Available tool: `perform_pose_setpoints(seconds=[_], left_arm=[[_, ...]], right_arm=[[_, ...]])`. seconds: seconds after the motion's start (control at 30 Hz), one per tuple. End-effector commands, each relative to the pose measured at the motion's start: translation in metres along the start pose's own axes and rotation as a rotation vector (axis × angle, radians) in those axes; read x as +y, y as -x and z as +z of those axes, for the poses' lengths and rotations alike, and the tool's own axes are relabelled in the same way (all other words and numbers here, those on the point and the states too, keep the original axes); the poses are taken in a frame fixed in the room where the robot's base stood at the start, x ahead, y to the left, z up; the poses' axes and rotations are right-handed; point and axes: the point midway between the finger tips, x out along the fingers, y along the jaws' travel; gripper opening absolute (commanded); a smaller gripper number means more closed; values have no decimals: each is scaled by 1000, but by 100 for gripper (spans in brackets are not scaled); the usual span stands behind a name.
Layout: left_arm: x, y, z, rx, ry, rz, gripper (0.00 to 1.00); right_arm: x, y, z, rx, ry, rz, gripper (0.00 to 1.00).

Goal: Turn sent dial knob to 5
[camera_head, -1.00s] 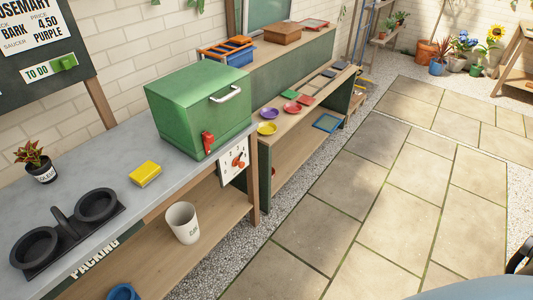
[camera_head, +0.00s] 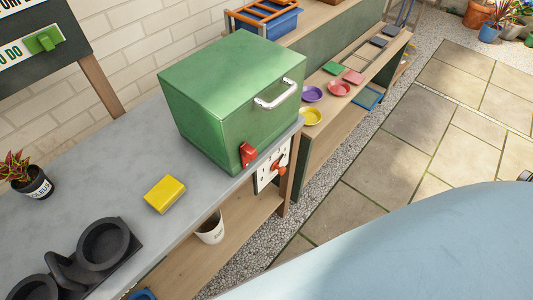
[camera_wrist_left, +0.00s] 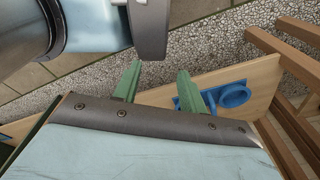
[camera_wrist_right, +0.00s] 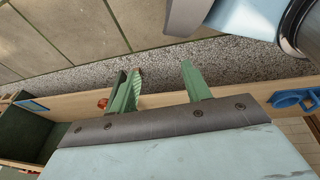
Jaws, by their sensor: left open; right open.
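The dial is a white panel (camera_head: 265,176) on the front of the grey counter, below the green box, with a red-orange knob (camera_head: 279,168) at its middle. The number the knob points to is too small to read. Neither gripper shows in the head view. In the left wrist view my left gripper (camera_wrist_left: 157,78) is open and empty, with its green fingers apart. In the right wrist view my right gripper (camera_wrist_right: 160,75) is open and empty; a small red-orange thing (camera_wrist_right: 102,103) shows just left of its fingers, perhaps the knob.
The green box (camera_head: 235,95) with a red latch (camera_head: 247,154) stands on the counter (camera_head: 120,170) above the dial. A yellow block (camera_head: 165,194) and a black double holder (camera_head: 103,244) lie left. A white cup (camera_head: 210,229) stands on the lower shelf. Gravel and paving lie beside the counter.

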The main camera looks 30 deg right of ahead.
Motion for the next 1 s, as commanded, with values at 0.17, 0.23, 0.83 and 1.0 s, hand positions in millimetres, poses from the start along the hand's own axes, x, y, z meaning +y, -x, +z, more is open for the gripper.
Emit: perform_pose_setpoints(seconds=[0.17,0.23,0.83,1.0], left_arm=[[-15,-34,-57,41,9,-22,42],[-22,-37,-78,54,14,-33,42],[-46,7,-157,119,23,-82,42],[-44,15,-160,125,24,-79,42]], right_arm=[[86,-31,-88,349,368,224,48],[118,-25,-126,480,545,344,48],[179,99,-266,957,1542,1146,48],[178,97,-287,960,1546,1153,48]])
